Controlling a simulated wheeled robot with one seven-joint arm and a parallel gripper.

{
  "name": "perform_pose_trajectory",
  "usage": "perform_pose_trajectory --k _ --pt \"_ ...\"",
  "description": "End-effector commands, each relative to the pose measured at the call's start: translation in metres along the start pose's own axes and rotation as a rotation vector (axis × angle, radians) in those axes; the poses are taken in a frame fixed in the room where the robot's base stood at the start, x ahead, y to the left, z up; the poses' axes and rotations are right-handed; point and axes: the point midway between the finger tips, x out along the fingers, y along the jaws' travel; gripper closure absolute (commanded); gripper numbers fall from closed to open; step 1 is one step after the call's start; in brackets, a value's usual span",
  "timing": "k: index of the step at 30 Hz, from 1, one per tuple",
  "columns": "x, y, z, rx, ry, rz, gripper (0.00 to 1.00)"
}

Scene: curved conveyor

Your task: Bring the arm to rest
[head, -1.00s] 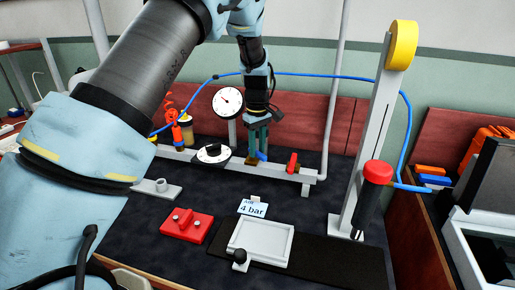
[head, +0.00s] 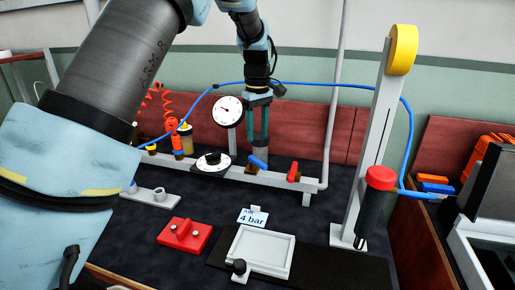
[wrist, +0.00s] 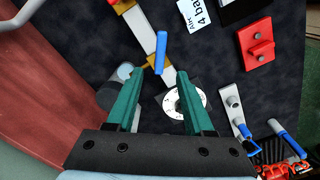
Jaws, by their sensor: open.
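My gripper (head: 260,138) hangs with its teal fingers pointing down above the grey pipe rail (head: 270,178) at the back of the bench. In the wrist view my gripper (wrist: 170,75) is open, with nothing held between its fingers. The blue valve handle (head: 258,162) is on the rail below the fingers and apart from them. It also shows in the wrist view (wrist: 162,52), beyond the fingertips. My arm crosses the left of the head view and hides part of the bench.
A round gauge (head: 228,110) and a black-knobbed dial (head: 211,163) stand left of my gripper. A red valve handle (head: 293,171) is to its right. A tall grey post (head: 378,130) with a yellow wheel stands further right. A blue hose (head: 310,84) arches across behind.

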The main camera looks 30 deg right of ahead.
Motion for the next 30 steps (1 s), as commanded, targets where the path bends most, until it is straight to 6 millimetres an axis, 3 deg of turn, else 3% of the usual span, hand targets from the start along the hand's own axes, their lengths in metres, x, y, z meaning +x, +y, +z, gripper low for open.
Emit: perform_pose_trajectory --k 7,23,26,29,30 --pt "-0.019 0.000 0.000 -0.001 0.000 0.000 0.47" --pt "-0.019 -0.005 -0.003 -0.002 -0.001 0.000 0.47" --pt "-0.019 -0.029 -0.018 -0.003 -0.001 0.007 0.47" --pt "-0.017 -0.078 -0.040 0.009 0.000 0.020 0.47" --pt "-0.016 -0.104 -0.048 0.018 0.003 0.027 0.47"
